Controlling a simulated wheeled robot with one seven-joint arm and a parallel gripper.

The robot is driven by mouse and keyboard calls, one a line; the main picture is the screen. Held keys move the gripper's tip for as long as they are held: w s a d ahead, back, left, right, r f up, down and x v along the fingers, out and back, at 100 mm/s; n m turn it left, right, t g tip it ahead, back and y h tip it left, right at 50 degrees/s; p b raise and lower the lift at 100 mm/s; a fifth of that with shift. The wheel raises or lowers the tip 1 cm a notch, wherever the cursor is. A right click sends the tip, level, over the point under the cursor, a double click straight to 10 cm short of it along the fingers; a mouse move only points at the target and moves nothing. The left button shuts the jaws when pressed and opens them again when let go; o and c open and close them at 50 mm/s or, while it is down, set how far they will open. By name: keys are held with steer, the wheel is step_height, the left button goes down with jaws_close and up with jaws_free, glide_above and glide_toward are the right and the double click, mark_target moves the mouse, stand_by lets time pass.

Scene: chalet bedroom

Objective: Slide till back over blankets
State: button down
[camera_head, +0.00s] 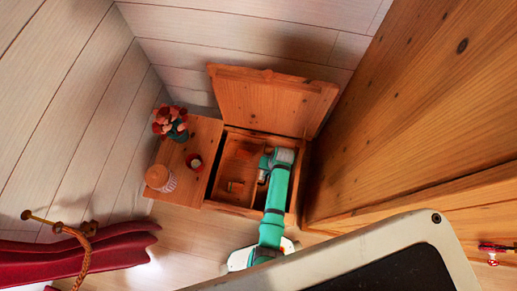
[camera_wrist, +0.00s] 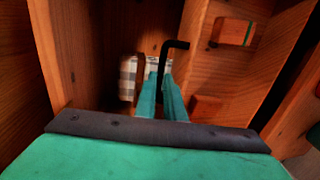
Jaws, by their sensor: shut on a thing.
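The open wooden chest (camera_head: 291,205) stands against the wall with its lid (camera_head: 270,103) up. The till (camera_head: 228,160), a shallow wooden tray, sits in the chest's left part; in the wrist view it appears to be the wooden box (camera_wrist: 193,70) on the right. A grey-white checked blanket (camera_wrist: 127,76) shows low in the chest, left of my fingers; most of it is hidden. My gripper (camera_wrist: 161,82) reaches down into the chest, its teal fingers close together. A black L-shaped rod (camera_wrist: 164,58) stands between them, and they appear shut on it. In the head view my wrist hides the fingertips.
A tall wooden panel (camera_head: 400,110) closes in the right. Red cloth (camera_head: 115,240) hangs at lower left.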

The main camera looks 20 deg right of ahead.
steer(key=shift+s+d, duration=0.35)
steer(key=shift+d, duration=0.4)
steer(key=c, duration=1.8)
jaws_free()
steer(key=shift+c, duration=0.2)
steer(key=shift+r, duration=0.1)
step_height(320, 180, up, 10)
steer(key=s+d, duration=0.1)
steer(key=shift+d+r, duration=0.2)
steer(key=shift+d, duration=0.15)
